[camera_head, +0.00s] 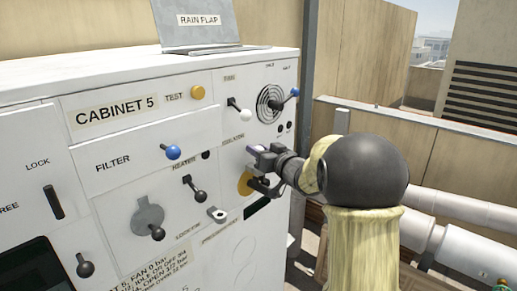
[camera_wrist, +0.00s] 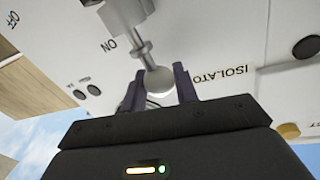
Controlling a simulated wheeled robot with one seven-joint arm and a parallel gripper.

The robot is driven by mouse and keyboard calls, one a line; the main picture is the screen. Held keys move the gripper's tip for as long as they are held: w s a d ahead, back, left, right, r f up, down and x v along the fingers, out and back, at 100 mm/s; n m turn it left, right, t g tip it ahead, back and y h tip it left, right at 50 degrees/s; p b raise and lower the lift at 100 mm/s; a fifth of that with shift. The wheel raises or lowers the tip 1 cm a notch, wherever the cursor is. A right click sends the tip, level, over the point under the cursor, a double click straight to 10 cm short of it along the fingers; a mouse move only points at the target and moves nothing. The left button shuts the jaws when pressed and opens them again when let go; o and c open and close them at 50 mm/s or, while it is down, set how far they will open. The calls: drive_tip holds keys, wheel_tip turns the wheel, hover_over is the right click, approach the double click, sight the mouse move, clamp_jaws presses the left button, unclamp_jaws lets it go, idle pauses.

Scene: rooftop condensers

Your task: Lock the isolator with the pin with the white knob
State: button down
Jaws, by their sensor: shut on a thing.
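In the wrist view a white ball knob (camera_wrist: 159,80) on a metal stem sits between the two fingers of my gripper (camera_wrist: 159,88), which is shut on it. The stem runs up to a grey mount on the white panel, beside the "ON" mark. The isolator's label (camera_wrist: 221,75) shows to the right of the knob. In the head view my gripper (camera_head: 256,169) is at the cabinet front, below the isolator label (camera_head: 232,139), and hides the knob. I cannot tell whether this knob belongs to the pin or to a handle.
The heater lever (camera_head: 195,190) and a black-knobbed lever (camera_head: 155,228) on a grey plate stand to the left. White pipes (camera_head: 460,213) run at the right.

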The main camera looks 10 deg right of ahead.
drive_tip(key=shift+s+d+f, duration=0.1)
drive_tip(key=shift+d, duration=0.1)
drive_tip(key=shift+a+f+b, duration=0.2)
drive_tip(key=shift+f+b, duration=0.05)
drive_tip(key=shift+b, duration=0.05)
drive_tip(key=shift+f+b, duration=0.35)
drive_tip(key=shift+f, duration=0.05)
idle(0.4)
drive_tip(key=c, duration=1)
unclamp_jaws()
drive_tip(key=shift+d, duration=0.1)
